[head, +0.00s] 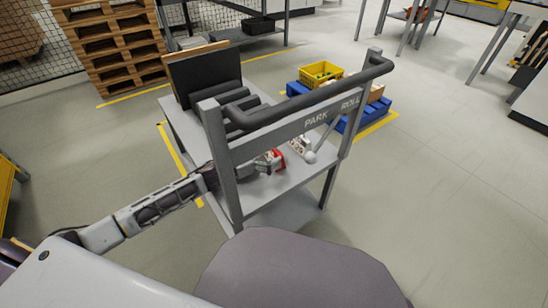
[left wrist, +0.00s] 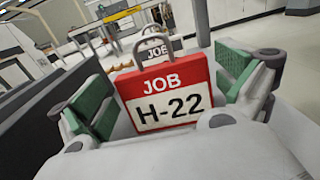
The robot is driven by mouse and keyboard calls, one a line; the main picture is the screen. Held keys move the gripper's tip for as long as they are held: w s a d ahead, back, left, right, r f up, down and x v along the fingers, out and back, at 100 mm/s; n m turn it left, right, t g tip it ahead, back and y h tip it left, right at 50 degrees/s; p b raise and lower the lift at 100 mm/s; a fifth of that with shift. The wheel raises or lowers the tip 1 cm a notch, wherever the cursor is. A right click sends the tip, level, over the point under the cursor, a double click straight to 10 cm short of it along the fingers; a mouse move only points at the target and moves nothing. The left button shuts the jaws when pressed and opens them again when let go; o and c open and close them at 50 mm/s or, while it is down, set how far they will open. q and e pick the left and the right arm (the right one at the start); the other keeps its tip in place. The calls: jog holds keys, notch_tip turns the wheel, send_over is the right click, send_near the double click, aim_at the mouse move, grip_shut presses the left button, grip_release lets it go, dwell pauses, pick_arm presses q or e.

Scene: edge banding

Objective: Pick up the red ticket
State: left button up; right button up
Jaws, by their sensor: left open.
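The red ticket (left wrist: 170,95) has a red top reading JOB, a white panel reading H-22 and a grey loop on top. In the left wrist view it stands between the green-padded fingers of my left gripper (left wrist: 166,88), which is open, with visible gaps at the pads. In the head view the red ticket (head: 276,157) shows small on the cart's shelf, at the tip of my left gripper (head: 264,163). A second, pale ticket marked JOB (left wrist: 154,51) stands behind it, mostly hidden. My right gripper is not in view.
The grey cart (head: 268,213) has a raised frame and a dark handle bar (head: 310,95) in front of the shelf. A dark panel (head: 205,75) stands at its back left. A yellow crate (head: 321,75) sits beyond the cart. Floor to the right is clear.

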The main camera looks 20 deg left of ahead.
pick_arm(q)
jog(key=shift+x, duration=1)
jog(key=shift+c, duration=0.3)
jog(key=c, duration=0.5)
